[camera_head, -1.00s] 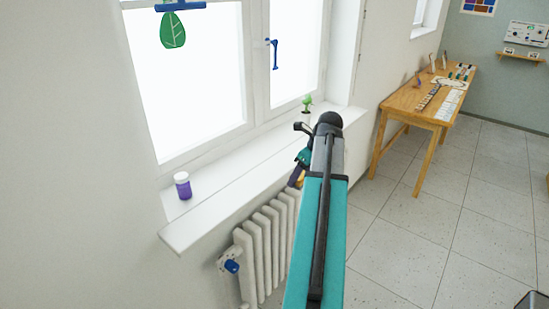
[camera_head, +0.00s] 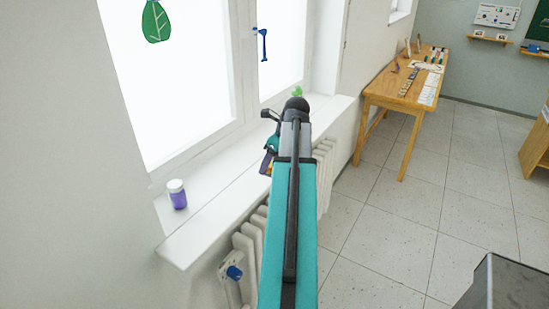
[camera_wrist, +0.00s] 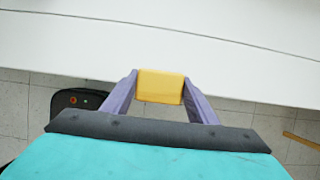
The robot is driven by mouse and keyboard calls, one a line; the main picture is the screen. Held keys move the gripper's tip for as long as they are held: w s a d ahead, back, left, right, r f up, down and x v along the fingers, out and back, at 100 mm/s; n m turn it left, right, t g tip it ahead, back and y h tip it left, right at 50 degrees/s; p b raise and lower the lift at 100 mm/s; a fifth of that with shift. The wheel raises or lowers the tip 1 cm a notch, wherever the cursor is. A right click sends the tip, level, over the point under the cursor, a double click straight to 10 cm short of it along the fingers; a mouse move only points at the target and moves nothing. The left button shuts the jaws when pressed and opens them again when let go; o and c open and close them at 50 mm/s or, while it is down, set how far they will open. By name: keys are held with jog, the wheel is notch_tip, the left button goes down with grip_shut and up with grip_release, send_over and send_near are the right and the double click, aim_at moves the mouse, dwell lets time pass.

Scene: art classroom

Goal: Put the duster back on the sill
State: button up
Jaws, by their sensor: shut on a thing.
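The duster (camera_wrist: 160,87) shows as a yellow block between the two purple fingers of my gripper (camera_wrist: 160,92) in the wrist view. My gripper is shut on it, one finger at each side. In the head view my gripper (camera_head: 266,165) is small and partly hidden by my arm, beside the front edge of the sill. The white window sill (camera_head: 212,205) runs along under the window in the head view. In the wrist view the sill (camera_wrist: 160,38) fills the top, beyond the duster. I cannot tell the exact gap between them.
A purple jar with a white lid (camera_head: 177,194) stands at the sill's near end. A small green plant (camera_head: 297,92) is at the far end, mostly hidden. The sill between is largely clear. A white radiator (camera_head: 325,170) is below. A wooden table (camera_head: 393,97) stands beyond on the right.

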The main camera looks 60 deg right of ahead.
jog(key=shift+d, duration=0.15)
jog(key=shift+w+d, duration=0.15)
jog(key=shift+d, duration=0.35)
jog(key=w+d+p, duration=0.1)
jog(key=w+d, duration=0.1)
jog(key=d, duration=0.2)
jog(key=w+d+f+p, duration=0.1)
jog(key=w+d+p, duration=0.1)
jog(key=d, duration=0.2)
jog(key=w+d+p, duration=0.2)
jog(key=d, duration=0.3)
jog(key=shift+w+f, duration=0.2)
jog(key=shift+w, duration=0.15)
jog(key=shift+d, duration=0.1)
jog(key=shift+f, duration=0.15)
jog(key=shift+f+p, duration=1.05)
jog(key=shift+f, duration=0.6)
jog(key=shift+f, duration=0.1)
jog(key=o, duration=1)
